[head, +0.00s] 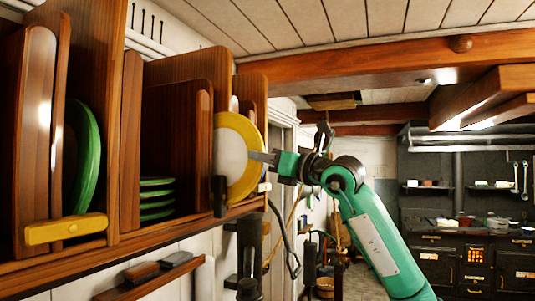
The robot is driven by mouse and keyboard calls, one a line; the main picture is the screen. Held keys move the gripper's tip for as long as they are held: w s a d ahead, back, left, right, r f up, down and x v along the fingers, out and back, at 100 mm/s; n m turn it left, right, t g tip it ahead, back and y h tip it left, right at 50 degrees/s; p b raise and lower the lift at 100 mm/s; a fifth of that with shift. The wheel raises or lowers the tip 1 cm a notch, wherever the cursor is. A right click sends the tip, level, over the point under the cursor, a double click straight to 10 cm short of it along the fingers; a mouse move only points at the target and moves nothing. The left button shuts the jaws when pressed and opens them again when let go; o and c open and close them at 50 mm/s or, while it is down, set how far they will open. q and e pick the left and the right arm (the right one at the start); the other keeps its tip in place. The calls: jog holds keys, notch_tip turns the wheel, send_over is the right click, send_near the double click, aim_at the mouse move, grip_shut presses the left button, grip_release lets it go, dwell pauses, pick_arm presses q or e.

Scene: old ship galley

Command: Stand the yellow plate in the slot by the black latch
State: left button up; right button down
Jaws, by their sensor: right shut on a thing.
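The yellow plate (247,137) has a pale grey centre and stands upright at the right end of the wooden rack (188,80). My right gripper (264,157) is shut on its right edge. The black latch (219,197) is on the rack's front edge, just in front of the plate's lower left part. The plate overlaps the slot opening beside the latch; I cannot tell how deep it is or whether its lower rim touches the shelf. My left gripper is not in view.
A yellow latch (66,229) is at the rack's left, before an upright green plate (82,158). Several green plates (157,199) lie stacked in the middle compartment. Wooden dividers separate the slots. A small ledge (150,279) with dark blocks is below. Ceiling beams (380,62) run overhead.

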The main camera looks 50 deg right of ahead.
aim_at(221, 163)
jog(key=shift+w+a+p, duration=0.2)
jog(key=shift+w+p, duration=0.25)
jog(key=shift+w, duration=0.2)
jog(key=shift+w+a+p, duration=0.2)
jog(key=shift+w+p, duration=0.25)
jog(key=shift+w, duration=0.2)
jog(key=shift+a+f+p+x, duration=0.1)
jog(key=shift+a+p+x, duration=0.05)
jog(key=shift+p+x, duration=0.6)
jog(key=shift+a+f+p+x, duration=0.15)
jog(key=shift+p+x, duration=0.4)
jog(key=shift+x, duration=0.3)
jog(key=shift+w+a+p, duration=0.2)
jog(key=shift+w+p, duration=0.25)
jog(key=shift+w, duration=0.25)
jog(key=shift+w+a+p, duration=0.2)
jog(key=shift+w+p, duration=0.3)
jog(key=shift+w, duration=0.15)
jog(key=shift+w+a+p, duration=0.2)
jog(key=shift+w+p, duration=0.25)
jog(key=shift+w, duration=0.25)
jog(key=shift+f+b, duration=0.3)
jog(key=shift+f, duration=0.05)
jog(key=shift+w+f+b, duration=0.15)
jog(key=shift+f+b, duration=0.15)
jog(key=shift+f, duration=0.05)
jog(key=shift+f, duration=0.1)
